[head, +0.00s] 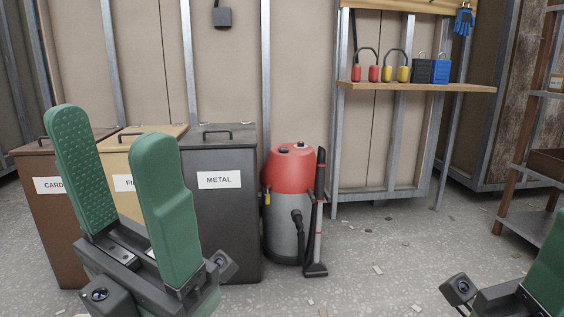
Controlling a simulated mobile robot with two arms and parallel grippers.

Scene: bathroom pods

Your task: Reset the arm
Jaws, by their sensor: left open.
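My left gripper (122,192) is in the lower left of the head view. Its two green padded fingers point up and stand apart, with nothing between them. It appears in front of the brown and tan bins. Part of my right gripper (548,277) shows at the lower right edge. One green finger is partly visible there, and the rest is cut off by the frame, so its opening is hidden.
Brown bin (28,215), tan bin (189,131) and grey METAL bin (222,225) stand by the wall. A red-grey vacuum (282,225) stands beside them. A wooden shelf (415,87) holds ear defenders and padlock-like items. A rack (521,180) stands right. Debris dots the open floor.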

